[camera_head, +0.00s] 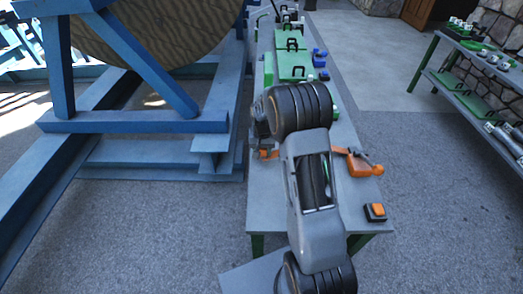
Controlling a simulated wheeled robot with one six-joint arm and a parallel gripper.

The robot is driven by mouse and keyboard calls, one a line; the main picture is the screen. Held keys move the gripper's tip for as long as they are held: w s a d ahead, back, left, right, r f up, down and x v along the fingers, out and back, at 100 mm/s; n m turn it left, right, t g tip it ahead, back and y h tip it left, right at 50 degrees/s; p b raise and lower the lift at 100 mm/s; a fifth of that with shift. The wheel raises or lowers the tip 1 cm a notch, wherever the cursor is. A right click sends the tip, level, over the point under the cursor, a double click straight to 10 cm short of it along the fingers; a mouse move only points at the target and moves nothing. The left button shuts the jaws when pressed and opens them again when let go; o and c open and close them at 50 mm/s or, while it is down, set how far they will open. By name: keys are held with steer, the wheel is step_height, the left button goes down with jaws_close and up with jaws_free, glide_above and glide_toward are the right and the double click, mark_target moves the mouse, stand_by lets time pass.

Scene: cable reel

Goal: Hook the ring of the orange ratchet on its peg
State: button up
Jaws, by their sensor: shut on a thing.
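The orange ratchet (365,166) shows at the right edge of the near bench, to the right of my arm. It has an orange body and a greyish bar. An orange strip runs left from it and passes behind my arm. Another orange bit (268,154) shows left of my arm, under my gripper (265,143). My gripper is mostly hidden behind my own arm, with only a grey part showing at its left. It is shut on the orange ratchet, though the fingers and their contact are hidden. I cannot make out the peg or the ring.
A small orange and black box (375,212) sits at the bench's near right corner. Green cases (292,66) and blue items (320,58) stand farther back on the bench (262,205). A blue reel frame (135,122) stands left. A shelf (480,85) stands right, across open floor.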

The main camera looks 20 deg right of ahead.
steer(key=shift+f+b, duration=0.9)
steer(key=shift+f, duration=0.35)
stand_by(1.3)
steer(key=o, duration=1.1)
step_height(320, 180, up, 14)
steer(key=shift+f, duration=0.1)
steer(key=shift+w, duration=0.1)
stand_by(0.4)
